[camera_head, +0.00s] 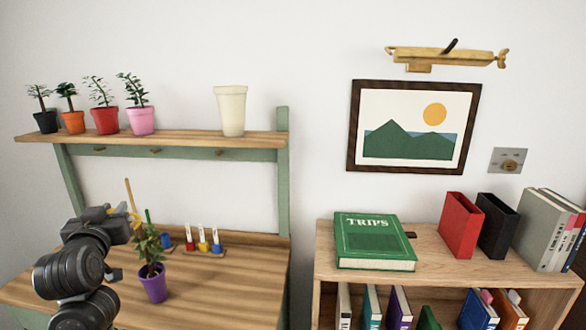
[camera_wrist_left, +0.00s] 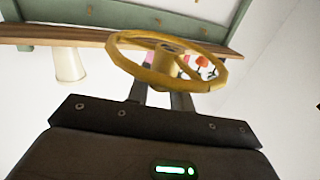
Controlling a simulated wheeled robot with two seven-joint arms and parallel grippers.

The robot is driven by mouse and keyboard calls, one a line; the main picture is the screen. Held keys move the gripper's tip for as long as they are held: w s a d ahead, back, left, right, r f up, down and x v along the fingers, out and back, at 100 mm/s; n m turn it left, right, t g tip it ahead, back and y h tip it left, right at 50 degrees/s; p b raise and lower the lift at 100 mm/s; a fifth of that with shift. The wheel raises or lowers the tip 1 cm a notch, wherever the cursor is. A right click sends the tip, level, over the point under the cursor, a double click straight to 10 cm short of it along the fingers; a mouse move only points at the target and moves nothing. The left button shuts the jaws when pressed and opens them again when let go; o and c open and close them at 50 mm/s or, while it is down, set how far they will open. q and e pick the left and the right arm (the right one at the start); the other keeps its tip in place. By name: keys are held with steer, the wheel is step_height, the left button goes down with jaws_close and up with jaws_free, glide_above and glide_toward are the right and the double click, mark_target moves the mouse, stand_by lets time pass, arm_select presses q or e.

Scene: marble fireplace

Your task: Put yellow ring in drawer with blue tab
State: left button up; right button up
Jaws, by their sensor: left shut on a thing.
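My left gripper (camera_head: 129,222) comes in from the left above the wooden table. It is shut on the yellow ring (camera_head: 135,216), which shows only in part at the gripper's tip. In the left wrist view the yellow ring (camera_wrist_left: 222,75) is a spoked wheel with a central hub. The two fingers (camera_wrist_left: 160,92) pinch the hub, and the ring is clear of any surface. No drawer with a blue tab can be made out in either view. My right gripper is not in view.
A purple potted plant (camera_head: 152,284) stands on the table close to my left gripper. Small blue, yellow and red tagged items (camera_head: 204,246) stand behind it. The table's right part is clear. A bookcase (camera_head: 450,262) with a green book (camera_head: 375,241) stands to the right.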

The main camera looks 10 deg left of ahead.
arm_select(q)
steer(key=s+d+f+m+h, duration=0.2)
steer(key=d+f, duration=0.6)
steer(key=d, duration=0.4)
steer(key=s+d+f+m+t+h, duration=0.1)
steer(key=s+d+f+m+h, duration=0.1)
steer(key=s+d+f+h, duration=0.3)
steer(key=d+f, duration=0.4)
steer(key=d, duration=0.3)
steer(key=shift+s+f+m, duration=0.3)
steer(key=shift+s, duration=0.1)
